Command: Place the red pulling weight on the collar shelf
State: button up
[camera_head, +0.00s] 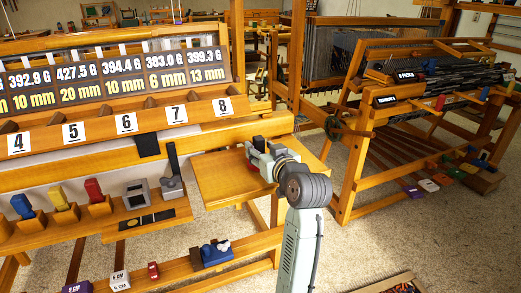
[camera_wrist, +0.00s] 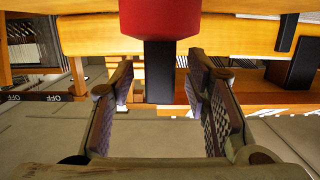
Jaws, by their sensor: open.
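My gripper (camera_head: 253,151) is over the wooden side board (camera_head: 222,183) at the right end of the near loom. In the wrist view my gripper (camera_wrist: 160,72) is open, its two fingers apart. A red block (camera_wrist: 160,18) with a black stem (camera_wrist: 158,70) shows at the top centre, and the stem appears between the fingers; contact cannot be told. In the head view a red weight (camera_head: 94,190) stands in a wooden holder on the front shelf (camera_head: 135,222), right of a yellow one (camera_head: 62,196) and a blue one (camera_head: 22,206). Whether both views show the same red piece is unclear.
A grey box (camera_head: 136,194) and a grey stand (camera_head: 172,185) are on the front shelf. A lower rail (camera_head: 180,272) carries a small red piece (camera_head: 153,270) and a blue tool (camera_head: 215,253). A second loom (camera_head: 400,130) stands right; carpet between is open.

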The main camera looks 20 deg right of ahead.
jog(key=s+r+b, duration=0.1)
jog(key=s+r, duration=0.1)
jog(key=s, duration=0.9)
jog(key=shift+d, duration=0.15)
